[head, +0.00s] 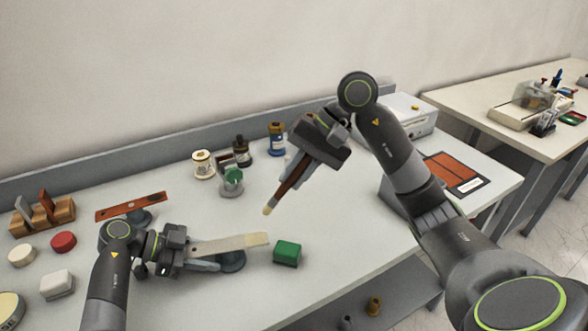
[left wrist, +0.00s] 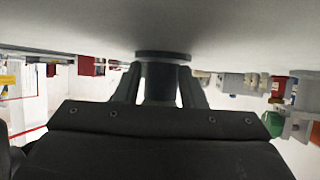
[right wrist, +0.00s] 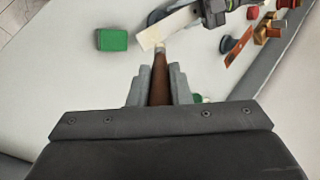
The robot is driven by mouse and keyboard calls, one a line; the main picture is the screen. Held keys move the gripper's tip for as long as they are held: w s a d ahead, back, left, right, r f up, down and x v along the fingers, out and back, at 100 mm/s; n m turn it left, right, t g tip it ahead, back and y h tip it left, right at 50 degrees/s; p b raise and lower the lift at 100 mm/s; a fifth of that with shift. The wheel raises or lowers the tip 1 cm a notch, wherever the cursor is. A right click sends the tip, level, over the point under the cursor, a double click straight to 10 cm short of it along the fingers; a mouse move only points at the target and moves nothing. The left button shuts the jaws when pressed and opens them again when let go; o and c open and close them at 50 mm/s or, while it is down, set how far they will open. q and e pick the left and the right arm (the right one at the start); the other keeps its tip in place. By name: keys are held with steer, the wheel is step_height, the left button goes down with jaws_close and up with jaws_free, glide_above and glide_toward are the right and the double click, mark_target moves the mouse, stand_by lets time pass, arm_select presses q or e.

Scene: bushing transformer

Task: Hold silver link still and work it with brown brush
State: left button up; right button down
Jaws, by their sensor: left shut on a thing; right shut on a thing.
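The silver link (head: 235,243) is a flat pale bar lying across a dark round-footed stand (head: 233,263) on the table. My left gripper (head: 216,265) is low beneath the bar. In the left wrist view its fingers close on the stand's dark post (left wrist: 160,82), under the round foot in that picture. My right gripper (head: 297,168) is shut on the brown brush (head: 289,184), tilted with its pale tip down. In the head view the tip is above and apart from the link's right end. In the right wrist view the brush (right wrist: 160,78) points at the link (right wrist: 168,27).
A green block (head: 287,252) sits just right of the link. A red-brown bar (head: 131,206) lies on another stand behind my left arm. Several bottles and jars (head: 243,151) stand at the back. The table front right of the green block is clear.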

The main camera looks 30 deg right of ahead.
steer(key=x, duration=0.7)
steer(key=shift+d+f, duration=0.1)
steer(key=shift+f, duration=0.45)
steer(key=shift+w+a, duration=0.2)
steer(key=shift+a, duration=0.5)
steer(key=shift+w+a, duration=0.2)
steer(key=shift+a, duration=0.5)
arm_select(q)
steer(key=shift+a, duration=0.1)
arm_select(e)
steer(key=shift+s+d, duration=0.1)
steer(key=shift+d, duration=0.45)
steer(key=shift+s+d, duration=0.7)
steer(key=shift+d, duration=1.95)
glide_toward(273, 197)
steer(key=shift+x, duration=1.05)
steer(key=shift+s, duration=0.15)
